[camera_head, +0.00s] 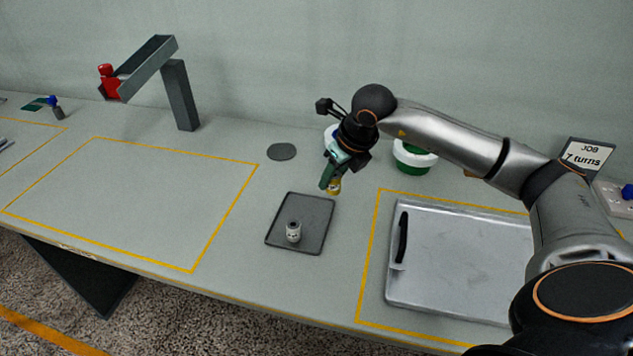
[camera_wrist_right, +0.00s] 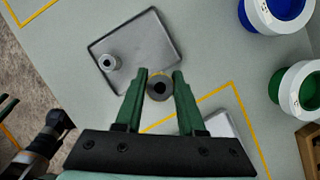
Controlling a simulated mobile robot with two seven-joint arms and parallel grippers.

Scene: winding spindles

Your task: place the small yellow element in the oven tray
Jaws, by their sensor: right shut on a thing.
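My right gripper (camera_head: 331,186) is shut on the small yellow element (camera_head: 335,186). In the right wrist view the element (camera_wrist_right: 159,88) is a ring with a dark hole and a yellow edge, between the green fingertips of the right gripper (camera_wrist_right: 159,84). It is held just beyond the edge of the dark grey oven tray (camera_head: 290,246), off the tray's right corner in the right wrist view (camera_wrist_right: 152,42). A small grey element (camera_head: 293,232) stands upright in the tray. My left gripper is not in the head view.
A large silver tray (camera_head: 462,262) with a black handle lies at right inside a yellow outline. White-rimmed blue (camera_wrist_right: 277,15) and green (camera_wrist_right: 300,88) containers stand behind. A grey post with an arm (camera_head: 180,95) stands at back left. The left outlined area is clear.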

